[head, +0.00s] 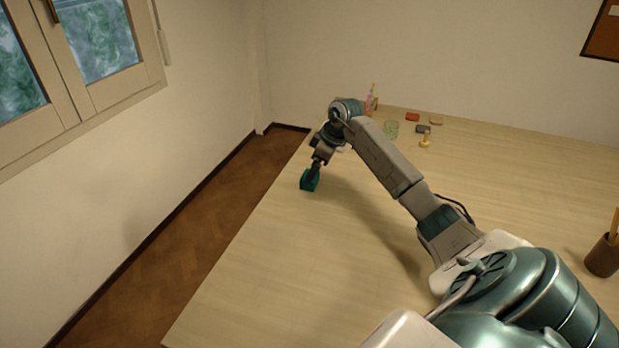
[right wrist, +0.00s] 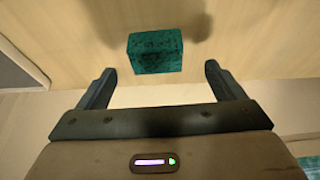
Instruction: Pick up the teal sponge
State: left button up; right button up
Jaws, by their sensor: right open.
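The teal sponge (head: 309,183) sits near the left edge of the table in the head view. In the right wrist view the dark teal block (right wrist: 155,52) lies on the pale wood, centred between the fingertips and slightly beyond them. My right gripper (head: 314,172) points down at the sponge and partly covers it in the head view. In the right wrist view its two fingers (right wrist: 160,70) are spread wide, with a gap on each side of the sponge and nothing held. My left gripper is not in view.
On the table (head: 260,270), a green glass (head: 391,130), pink bottle (head: 369,104), red block (head: 412,117), tan block (head: 436,121), grey block (head: 423,129) and yellow-based item (head: 425,142) stand towards the back. A brown cup (head: 602,256) is at the right. The front left is clear.

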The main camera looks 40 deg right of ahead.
aim_at(303, 186)
jog(key=p+x, duration=0.1)
jog(key=x, duration=0.1)
jog(key=p+x, duration=0.1)
jog(key=x, duration=0.1)
jog(key=shift+w+d+f, duration=0.1)
jog(key=shift+w+f, duration=0.15)
jog(key=shift+w, duration=0.05)
jog(key=shift+f, duration=0.3)
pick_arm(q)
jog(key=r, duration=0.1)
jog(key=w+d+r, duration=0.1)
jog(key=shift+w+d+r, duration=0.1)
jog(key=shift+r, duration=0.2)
pick_arm(e)
jog(key=shift+c, duration=0.4)
jog(key=c, duration=0.7)
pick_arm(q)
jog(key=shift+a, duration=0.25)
pick_arm(e)
jog(key=shift+c, duration=1.4)
